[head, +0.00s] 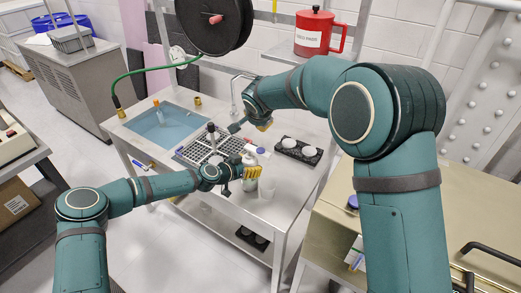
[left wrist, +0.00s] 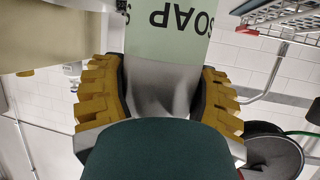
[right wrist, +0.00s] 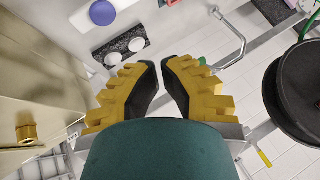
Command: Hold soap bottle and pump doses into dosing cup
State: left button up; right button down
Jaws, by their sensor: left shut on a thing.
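My left gripper (head: 251,172) is shut on the soap bottle (head: 250,158), a pale bottle that it partly hides in the head view. In the left wrist view the bottle (left wrist: 165,45) fills the space between the yellow fingers, and its pale green label reads SOAP upside down.
A black tray with white round pieces (head: 298,151) lies right of the bottle. A black hose reel (head: 213,22) hangs above, and a red canister (head: 314,33) sits on the shelf.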

aim_at(258, 148)
jog(key=shift+f, duration=3.15)
jog(key=shift+f, duration=0.15)
jog(key=shift+f, duration=0.25)
jog(key=shift+s+f, duration=0.1)
jog(key=shift+f, duration=0.95)
dwell(0.3)
jog(key=shift+r, duration=1.45)
jog(key=shift+r, duration=2.55)
